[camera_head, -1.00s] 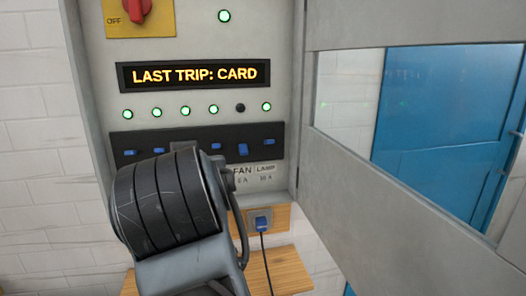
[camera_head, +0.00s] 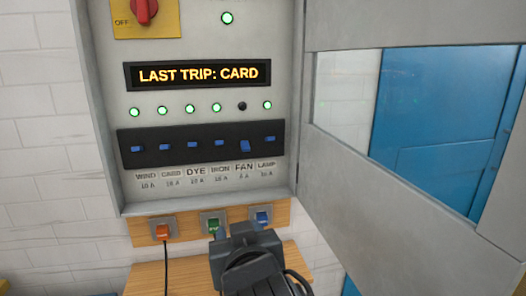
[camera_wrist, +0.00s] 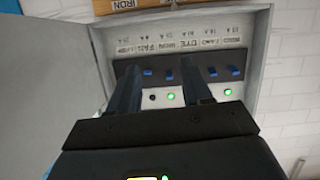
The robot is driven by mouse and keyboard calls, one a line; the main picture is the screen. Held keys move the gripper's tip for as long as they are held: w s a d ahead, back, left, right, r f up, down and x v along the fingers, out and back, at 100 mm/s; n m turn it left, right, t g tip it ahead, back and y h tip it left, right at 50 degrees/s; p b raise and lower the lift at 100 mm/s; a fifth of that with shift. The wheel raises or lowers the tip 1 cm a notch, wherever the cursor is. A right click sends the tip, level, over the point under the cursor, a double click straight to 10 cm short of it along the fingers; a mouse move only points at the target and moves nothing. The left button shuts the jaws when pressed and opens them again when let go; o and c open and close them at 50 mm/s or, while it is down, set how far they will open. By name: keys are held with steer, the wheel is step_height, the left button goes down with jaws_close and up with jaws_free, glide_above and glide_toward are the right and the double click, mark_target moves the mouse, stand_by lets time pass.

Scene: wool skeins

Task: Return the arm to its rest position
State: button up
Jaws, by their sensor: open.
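My arm (camera_head: 255,265) shows at the lower middle of the head view, below the switch row and in front of the wooden strip. My gripper (camera_wrist: 158,66) is open in the wrist view, its two dark fingers apart with nothing seen between them. The fingers point toward the breaker row and hide part of it. The grey electrical cabinet (camera_head: 118,160) stands open with a black breaker strip (camera_head: 125,147) of blue switches. The FAN switch (camera_head: 244,147) sits differently from the others, and the lamp (camera_head: 242,106) above it is dark. The other lamps in that row are green.
The cabinet door (camera_head: 400,200), with a window, swings out on the right. A display (camera_head: 198,75) reads "LAST TRIP: CARD". A red rotary switch (camera_head: 144,10) is at the top left. Orange (camera_head: 162,232), green (camera_head: 213,227) and blue (camera_head: 262,218) fittings sit below; a cable hangs under the orange one.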

steer(key=s+d+f, duration=1.6)
steer(key=s+d, duration=0.1)
steer(key=s, duration=0.1)
steer(key=s+d+r+m+h, duration=0.1)
steer(key=s+d, duration=0.1)
steer(key=s, duration=0.5)
steer(key=s+d+r+m+h, duration=0.1)
steer(key=s+d+r, duration=0.1)
steer(key=s, duration=0.6)
steer(key=s+d+r+m+h, duration=0.1)
steer(key=s+d, duration=0.3)
steer(key=s, duration=0.4)
steer(key=shift+s+d+r+t, duration=0.2)
steer(key=shift+s+r+t, duration=0.05)
steer(key=shift+r+t, duration=0.15)
steer(key=shift+s+r, duration=0.1)
steer(key=shift+s, duration=0.1)
steer(key=shift+c, duration=0.6)
steer(key=shift+a, duration=0.1)
